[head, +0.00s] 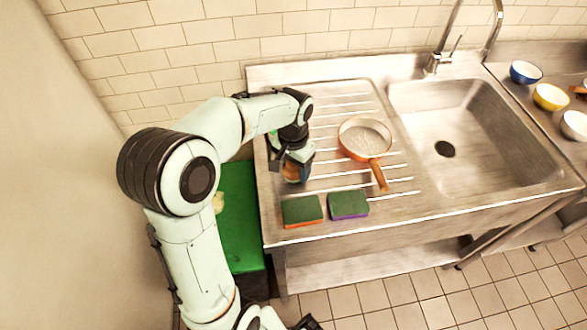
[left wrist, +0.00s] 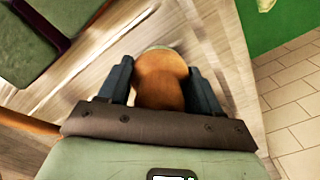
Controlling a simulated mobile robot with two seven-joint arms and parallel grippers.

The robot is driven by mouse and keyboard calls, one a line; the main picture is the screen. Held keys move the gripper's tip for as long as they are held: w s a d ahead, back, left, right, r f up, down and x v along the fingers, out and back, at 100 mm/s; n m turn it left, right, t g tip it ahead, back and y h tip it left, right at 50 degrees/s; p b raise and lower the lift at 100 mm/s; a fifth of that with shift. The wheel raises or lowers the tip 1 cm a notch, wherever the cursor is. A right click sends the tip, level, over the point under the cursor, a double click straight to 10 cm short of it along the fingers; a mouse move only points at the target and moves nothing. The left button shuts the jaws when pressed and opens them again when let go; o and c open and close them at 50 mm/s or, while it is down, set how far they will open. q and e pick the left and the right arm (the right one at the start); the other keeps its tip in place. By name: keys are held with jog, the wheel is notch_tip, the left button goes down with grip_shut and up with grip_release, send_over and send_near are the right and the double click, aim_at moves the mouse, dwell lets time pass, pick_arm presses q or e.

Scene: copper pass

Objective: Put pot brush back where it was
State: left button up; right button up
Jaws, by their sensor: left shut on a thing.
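My left gripper (head: 292,172) reaches down over the left part of the ribbed steel drainboard (head: 330,95). It is shut on the pot brush, whose rounded orange-brown body (left wrist: 160,80) sits between the two dark fingers (left wrist: 160,88) in the left wrist view. In the head view only a small brown part of the brush (head: 290,173) shows; the gripper hides the rest. I cannot tell whether the brush touches the board. My right gripper is not recognisable in these views.
Two green-topped sponges, orange-edged (head: 302,210) and purple-edged (head: 348,205), lie near the front edge. A copper pan (head: 365,138) lies to the right, its handle pointing frontward. The sink basin (head: 450,120) is empty. A green-topped block (head: 240,240) stands left of the counter. Bowls (head: 550,96) stand far right.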

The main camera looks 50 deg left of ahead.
pick_arm(q)
jog(key=shift+f, duration=0.35)
jog(key=shift+f, duration=0.15)
jog(key=o, duration=0.7)
jog(key=shift+f, duration=0.1)
jog(key=o, duration=0.4)
jog(key=shift+r, duration=0.2)
notch_tip(320, 180, up, 12)
jog(key=shift+r+p, duration=0.1)
jog(key=shift+p, duration=0.8)
